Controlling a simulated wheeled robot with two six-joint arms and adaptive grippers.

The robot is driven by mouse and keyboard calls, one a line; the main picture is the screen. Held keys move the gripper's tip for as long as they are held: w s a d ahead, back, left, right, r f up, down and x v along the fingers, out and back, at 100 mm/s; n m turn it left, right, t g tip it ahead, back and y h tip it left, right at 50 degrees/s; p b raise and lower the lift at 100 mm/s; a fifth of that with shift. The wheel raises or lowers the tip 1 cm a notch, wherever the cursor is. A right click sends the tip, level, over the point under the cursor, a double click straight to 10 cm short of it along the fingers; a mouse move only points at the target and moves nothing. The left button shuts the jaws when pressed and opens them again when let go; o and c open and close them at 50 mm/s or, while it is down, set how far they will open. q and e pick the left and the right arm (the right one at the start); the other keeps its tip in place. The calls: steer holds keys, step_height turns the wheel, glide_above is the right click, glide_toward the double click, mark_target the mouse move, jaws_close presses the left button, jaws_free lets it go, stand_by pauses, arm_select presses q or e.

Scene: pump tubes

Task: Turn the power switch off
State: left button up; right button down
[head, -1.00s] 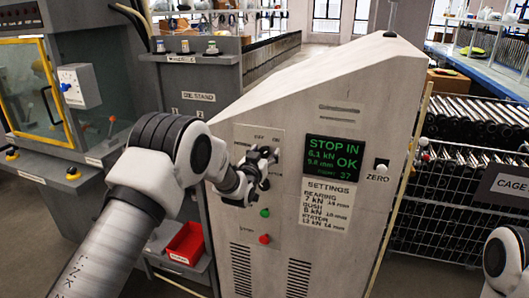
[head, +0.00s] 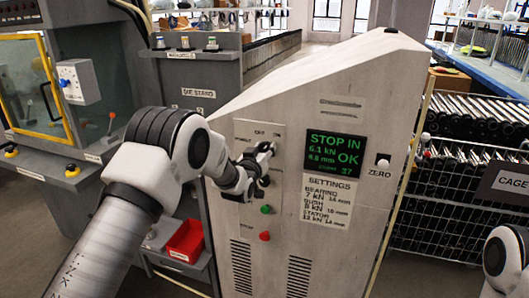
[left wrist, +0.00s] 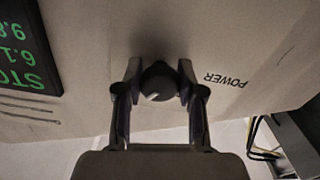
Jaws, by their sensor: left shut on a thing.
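The grey machine cabinet (head: 330,110) has a switch plate with OFF and ON printed at its top. In the left wrist view the power switch is a dark round knob (left wrist: 159,84) beside the word POWER (left wrist: 225,80). My left gripper (left wrist: 159,72) has a finger on each side of the knob and is shut on it. In the head view the left gripper (head: 262,160) is at the switch plate and covers most of the knob, so its setting cannot be read. My right gripper is out of view.
A green-text display (head: 335,150) sits right of the switch, with a settings sheet (head: 327,200) below it. A green button (head: 266,209) and a red button (head: 264,236) are below the gripper. A red bin (head: 186,241) is at lower left.

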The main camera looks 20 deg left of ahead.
arm_select(q)
steer(key=n+b, duration=0.2)
steer(key=n, duration=0.1)
steer(key=shift+f+n, duration=0.1)
steer(key=shift+n, duration=0.2)
steer(key=n+b, duration=0.1)
steer(key=n, duration=0.3)
steer(key=shift+n+b, duration=0.3)
steer(key=shift+b, duration=0.1)
steer(key=n+b, duration=0.1)
steer(key=n, duration=0.2)
steer(key=shift+n, duration=0.3)
steer(key=n, duration=0.2)
steer(key=n+b, duration=0.1)
steer(key=n, duration=0.1)
steer(key=shift+r, duration=0.25)
steer(key=o, duration=1.1)
steer(key=shift+o, duration=0.2)
